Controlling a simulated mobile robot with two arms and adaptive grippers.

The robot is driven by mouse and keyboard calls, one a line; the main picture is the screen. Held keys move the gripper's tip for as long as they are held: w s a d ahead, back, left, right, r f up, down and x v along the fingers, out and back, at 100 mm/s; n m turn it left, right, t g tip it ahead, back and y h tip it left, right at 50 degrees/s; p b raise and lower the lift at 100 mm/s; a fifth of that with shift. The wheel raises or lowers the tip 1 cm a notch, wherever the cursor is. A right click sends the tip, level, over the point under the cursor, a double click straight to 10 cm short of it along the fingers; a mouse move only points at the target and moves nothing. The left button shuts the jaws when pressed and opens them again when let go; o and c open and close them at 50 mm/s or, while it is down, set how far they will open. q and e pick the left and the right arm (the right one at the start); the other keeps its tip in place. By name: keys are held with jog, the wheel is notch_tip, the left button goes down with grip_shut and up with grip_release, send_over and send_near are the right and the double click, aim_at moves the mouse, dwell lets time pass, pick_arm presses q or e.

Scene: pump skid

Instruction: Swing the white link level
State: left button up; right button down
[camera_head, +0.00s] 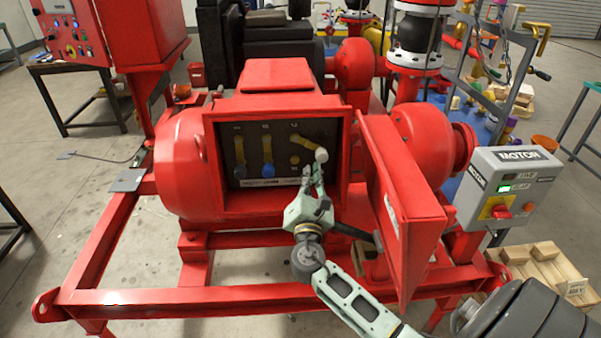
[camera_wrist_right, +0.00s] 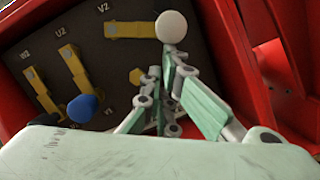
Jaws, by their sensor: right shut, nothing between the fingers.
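The white link is a brass bar (camera_head: 306,146) with a round white knob (camera_head: 321,155) on its right end, at the upper right of the dark panel in the open red box. In the head view it slopes down to the right from its pivot. In the right wrist view the white knob (camera_wrist_right: 171,27) sits just beyond my fingertips, with the bar (camera_wrist_right: 135,30) to its left under the V2 label. My right gripper (camera_head: 313,178) is shut and empty just below the knob. Contact with it cannot be told. My left gripper is out of view.
The open red box door (camera_head: 400,205) stands close right of my right gripper. A grey MOTOR box (camera_head: 508,185) is farther right.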

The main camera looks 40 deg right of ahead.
jog(key=d+r+n+p, duration=0.1)
jog(key=n, duration=0.1)
jog(key=s+d+r+n+t+y+p, duration=0.1)
jog(key=n, duration=0.1)
jog(key=shift+s+d, duration=0.15)
jog(key=shift+s, duration=0.05)
jog(key=shift+d, duration=0.1)
jog(key=shift+f, duration=0.1)
dwell(0.6)
